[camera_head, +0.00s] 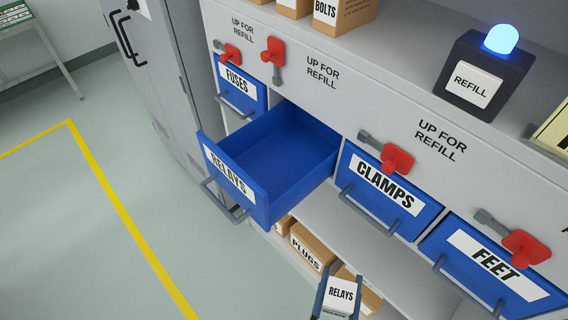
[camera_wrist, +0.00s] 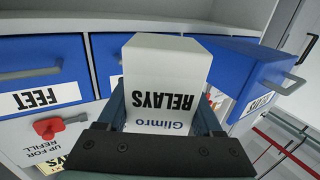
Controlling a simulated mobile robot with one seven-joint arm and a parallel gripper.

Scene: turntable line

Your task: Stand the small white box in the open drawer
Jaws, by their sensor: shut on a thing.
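The small white box (camera_wrist: 166,72) is held in my gripper (camera_wrist: 170,118) in the wrist view, with "RELAYS" and "Glimro" printed on it, upside down in that picture. In the head view, the box (camera_head: 340,295) shows at the bottom edge between the fingers of my gripper (camera_head: 336,293). The open blue drawer (camera_head: 232,182), labelled RELAYS, is pulled out of the cabinet and looks empty. My gripper is below and to the right of it in the head view. The drawer also shows in the wrist view (camera_wrist: 262,75), to the right of the box.
Closed blue drawers FUSES (camera_head: 256,90), CLAMPS (camera_head: 400,180) and FEET (camera_head: 510,260) flank the open one. Red flags (camera_head: 397,159) sit on the cabinet front. A lower shelf holds brown boxes such as PLUGS (camera_head: 312,247). A REFILL lamp (camera_head: 485,75) glows blue on top. The floor at left is clear.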

